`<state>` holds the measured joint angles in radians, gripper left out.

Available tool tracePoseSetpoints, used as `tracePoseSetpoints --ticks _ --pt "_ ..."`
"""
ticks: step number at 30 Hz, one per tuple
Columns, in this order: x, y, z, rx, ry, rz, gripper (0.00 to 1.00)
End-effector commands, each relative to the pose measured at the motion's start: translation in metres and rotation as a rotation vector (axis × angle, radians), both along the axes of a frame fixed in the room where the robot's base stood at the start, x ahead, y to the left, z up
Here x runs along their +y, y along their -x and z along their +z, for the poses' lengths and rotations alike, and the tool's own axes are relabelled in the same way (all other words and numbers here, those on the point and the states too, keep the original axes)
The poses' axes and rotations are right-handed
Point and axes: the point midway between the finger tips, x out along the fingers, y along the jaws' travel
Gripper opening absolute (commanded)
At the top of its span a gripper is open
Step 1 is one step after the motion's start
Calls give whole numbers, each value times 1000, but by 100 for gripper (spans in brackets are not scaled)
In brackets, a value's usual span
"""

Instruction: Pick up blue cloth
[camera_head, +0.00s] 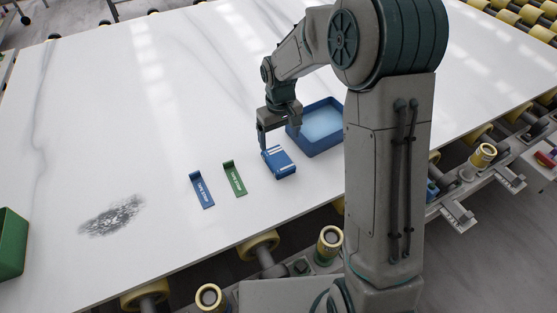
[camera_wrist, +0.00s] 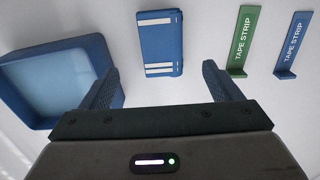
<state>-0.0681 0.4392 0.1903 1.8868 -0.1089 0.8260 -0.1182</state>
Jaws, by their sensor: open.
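The blue cloth (camera_head: 279,161) is a folded blue block with white stripes lying on the white slab. It also shows in the wrist view (camera_wrist: 160,42), ahead of my fingertips and roughly between them. My gripper (camera_head: 277,137) is open and empty, just above and behind the cloth in the head view. In the wrist view my gripper (camera_wrist: 160,80) has its two fingers wide apart, with bare slab between them. I cannot tell the exact height of the fingertips over the slab.
A blue tray (camera_head: 335,147) with a light blue inside stands right beside the cloth, close to my gripper. Green (camera_head: 235,180) and blue (camera_head: 201,190) tape strips lie to its left. A dark smudge (camera_head: 112,215) and a green bin (camera_head: 12,243) are further left. The far slab is clear.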

Motion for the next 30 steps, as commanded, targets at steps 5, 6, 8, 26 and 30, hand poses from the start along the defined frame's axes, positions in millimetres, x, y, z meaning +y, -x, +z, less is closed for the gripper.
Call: tracePoseSetpoints --ticks 5,6,8,26,30 --pt "0 1 -32 3 1 2 85" --pt "0 1 -37 3 1 2 85" --pt "0 0 -42 1 0 1 85" --pt "3 0 -97 1 0 0 85" --pt "3 0 -98 0 1 0 85"
